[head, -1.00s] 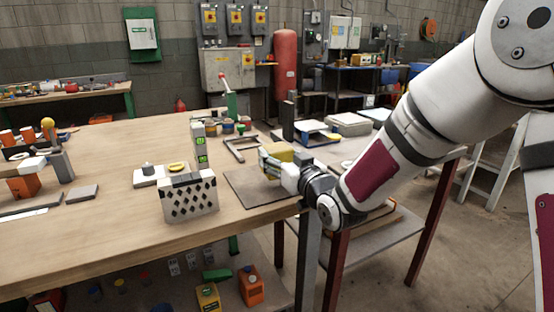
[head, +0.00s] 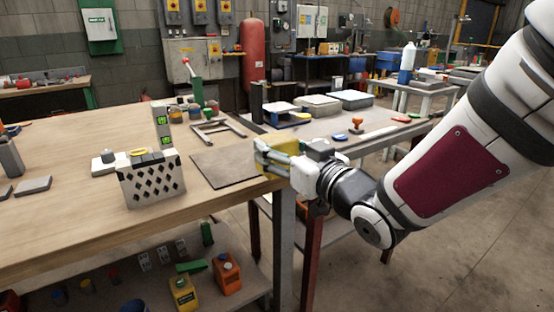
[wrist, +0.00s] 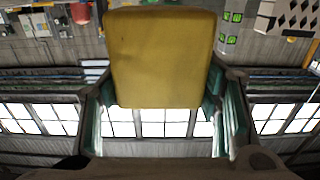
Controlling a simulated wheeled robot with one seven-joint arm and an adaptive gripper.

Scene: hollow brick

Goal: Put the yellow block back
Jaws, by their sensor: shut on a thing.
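The yellow block (head: 265,144) is in my gripper (head: 264,157), at the right side of the wooden table, near its right edge. In the wrist view the block (wrist: 162,58) fills the space between the two teal-padded fingers of the gripper (wrist: 160,88), which is shut on it. In the head view the fingers cover part of the block. A white hollow brick with dark diamond-shaped holes (head: 153,183) stands on the table to the left, apart from the gripper. It also shows at the upper right of the wrist view (wrist: 294,18).
A dark flat mat (head: 222,168) lies bare between the brick and my gripper. A green-marked upright level (head: 162,127) stands behind the brick. A grey frame (head: 218,132) lies farther back. A side table with white boxes (head: 318,104) stands behind right.

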